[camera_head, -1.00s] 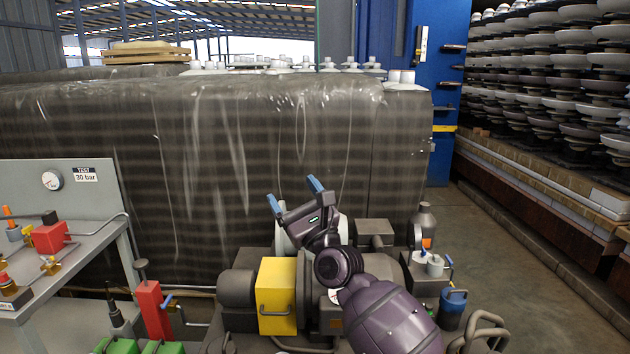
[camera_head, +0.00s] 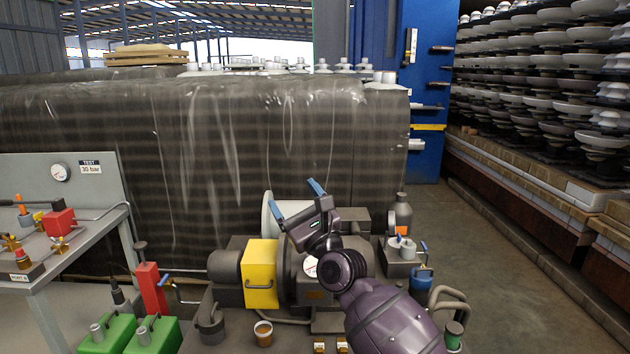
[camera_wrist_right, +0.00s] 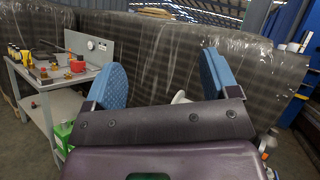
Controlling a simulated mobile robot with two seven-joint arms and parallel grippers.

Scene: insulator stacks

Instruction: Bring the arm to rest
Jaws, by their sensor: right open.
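My right gripper (camera_head: 295,203) is raised above the machinery in the head view, with its two blue fingertips spread apart. In the right wrist view its blue pads (camera_wrist_right: 160,82) stand wide apart with nothing between them. My purple right arm comes in from the bottom of the head view. My left gripper is in neither view.
Below and behind my gripper stands machinery with a yellow box (camera_head: 261,274). A wrapped dark stack (camera_head: 180,160) fills the background. A test bench (camera_head: 85,240) with a gauge panel is at left. Insulator stacks (camera_head: 560,90) line the right, beside free floor (camera_head: 480,250).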

